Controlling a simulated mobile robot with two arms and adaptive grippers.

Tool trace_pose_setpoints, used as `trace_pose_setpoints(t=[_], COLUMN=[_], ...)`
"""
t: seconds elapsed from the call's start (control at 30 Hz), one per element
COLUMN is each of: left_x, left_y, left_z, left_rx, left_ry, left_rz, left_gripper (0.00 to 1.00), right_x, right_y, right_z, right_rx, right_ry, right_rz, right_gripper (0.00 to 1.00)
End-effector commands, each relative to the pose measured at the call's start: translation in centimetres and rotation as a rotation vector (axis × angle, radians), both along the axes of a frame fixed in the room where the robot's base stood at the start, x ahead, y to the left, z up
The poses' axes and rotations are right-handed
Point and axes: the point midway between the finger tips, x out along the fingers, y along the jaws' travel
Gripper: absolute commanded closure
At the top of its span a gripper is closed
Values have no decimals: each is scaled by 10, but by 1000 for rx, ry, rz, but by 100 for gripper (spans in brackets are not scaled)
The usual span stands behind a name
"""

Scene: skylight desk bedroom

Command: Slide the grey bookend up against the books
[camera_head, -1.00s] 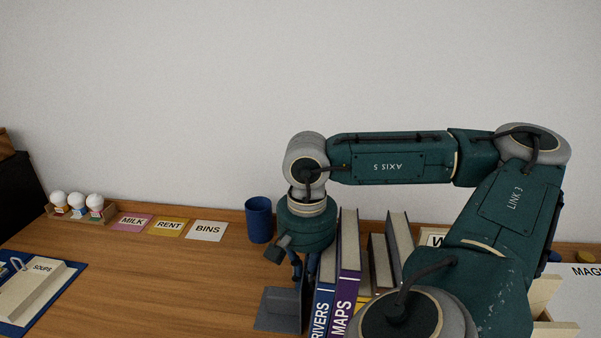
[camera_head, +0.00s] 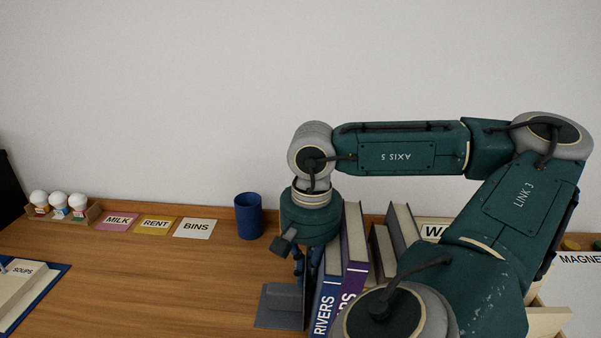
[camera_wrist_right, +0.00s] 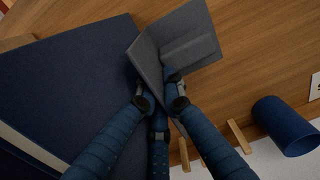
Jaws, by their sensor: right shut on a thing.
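The grey bookend (camera_head: 280,306) stands on the desk just left of the row of books, its flat foot pointing left. My right gripper (camera_head: 300,272) reaches down from above and is shut on the bookend's upright plate. In the wrist view the fingers (camera_wrist_right: 163,88) meet at the edge of the bookend (camera_wrist_right: 190,42). The blue RIVERS book (camera_head: 326,300) is the nearest book, and its cover (camera_wrist_right: 75,75) fills the left of the wrist view. The plate is very close to this cover; I cannot tell whether they touch. The purple book (camera_head: 354,262) stands beside it. My left gripper is not in view.
A blue cup (camera_head: 249,216) stands behind and left of the gripper. Cards (camera_head: 194,229) and a small rack of white-topped figures (camera_head: 60,205) line the back left. The desk left of the bookend is clear. My right arm hides part of the books.

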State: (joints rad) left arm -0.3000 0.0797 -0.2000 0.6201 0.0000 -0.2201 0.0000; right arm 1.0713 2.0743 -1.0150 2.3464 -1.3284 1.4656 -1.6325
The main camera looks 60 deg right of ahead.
Motion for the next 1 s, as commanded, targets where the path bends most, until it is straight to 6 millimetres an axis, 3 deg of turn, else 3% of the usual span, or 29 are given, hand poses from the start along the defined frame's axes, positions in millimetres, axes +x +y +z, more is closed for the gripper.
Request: trace_pose_setpoints(t=[0.03, 0.4, 0.53, 1.0], left_x=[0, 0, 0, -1], left_y=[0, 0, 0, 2], left_z=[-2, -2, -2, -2], left_rx=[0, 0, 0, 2], left_ry=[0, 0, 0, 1], left_rz=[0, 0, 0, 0], left_gripper=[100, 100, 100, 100], right_x=[-11, -14, -14, -12], right_y=[-4, -5, -5, -3], right_z=[-2, -3, -3, 3], right_rx=[-10, -10, -10, -7], right_ry=[28, 34, 34, 34], right_rz=[-5, -4, -4, -3], right_gripper=[100, 100, 71, 71])
